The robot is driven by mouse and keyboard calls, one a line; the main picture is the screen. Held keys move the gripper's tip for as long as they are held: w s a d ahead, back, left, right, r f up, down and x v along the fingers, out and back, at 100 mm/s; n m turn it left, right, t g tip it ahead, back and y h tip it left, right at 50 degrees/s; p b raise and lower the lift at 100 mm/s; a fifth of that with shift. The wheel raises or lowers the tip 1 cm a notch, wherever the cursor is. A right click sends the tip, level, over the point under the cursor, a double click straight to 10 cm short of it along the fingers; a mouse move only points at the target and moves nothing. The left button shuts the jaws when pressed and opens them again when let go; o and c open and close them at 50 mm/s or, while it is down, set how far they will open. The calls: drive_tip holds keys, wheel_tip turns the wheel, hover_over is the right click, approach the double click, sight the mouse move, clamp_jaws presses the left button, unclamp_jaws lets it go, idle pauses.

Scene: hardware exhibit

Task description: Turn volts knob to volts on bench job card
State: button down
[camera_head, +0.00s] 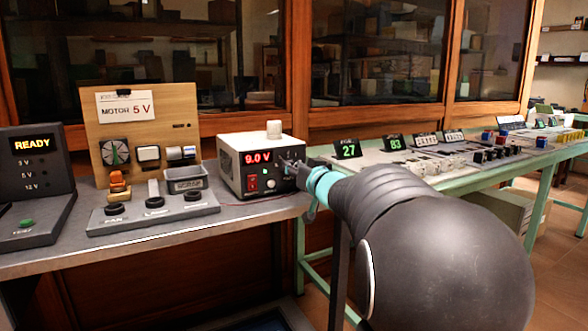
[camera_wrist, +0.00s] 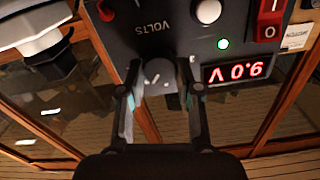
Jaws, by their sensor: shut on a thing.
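The power supply (camera_head: 229,178) is a pale box with a dark front on the grey bench. Its red display (camera_head: 258,157) reads 9.0 V, and it also shows upside down in the wrist view (camera_wrist: 235,72). The volts knob (camera_wrist: 158,74) is a grey round knob with a pale pointer mark, beside the VOLTS lettering. My gripper (camera_wrist: 160,90) is shut on the volts knob, one finger on each side. In the head view my gripper (camera_head: 290,167) partly hides the knob. The bench job card (camera_head: 126,106) on the wooden board reads MOTOR 5 V.
A READY panel (camera_head: 32,144) stands at the far left. The wooden board carries a dial (camera_head: 115,152); a grey tray (camera_head: 185,178) and a console with black knobs (camera_head: 155,203) are in front. A green table (camera_head: 440,180) with number displays extends right.

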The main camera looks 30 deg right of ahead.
drive_tip(key=n, duration=0.3)
drive_tip(key=shift+n+b, duration=0.4)
drive_tip(key=n+b, duration=0.1)
drive_tip(key=n, duration=0.3)
drive_tip(key=shift+a+n+b, duration=0.1)
drive_tip(key=shift+n+b, duration=0.2)
drive_tip(key=n+b, duration=0.2)
drive_tip(key=n, duration=0.2)
drive_tip(key=shift+f, duration=0.1)
drive_tip(key=shift+a+n+b, duration=0.1)
drive_tip(key=shift+n+b, duration=0.45)
drive_tip(key=shift+n, duration=1.15)
drive_tip(key=c, duration=0.8)
unclamp_jaws()
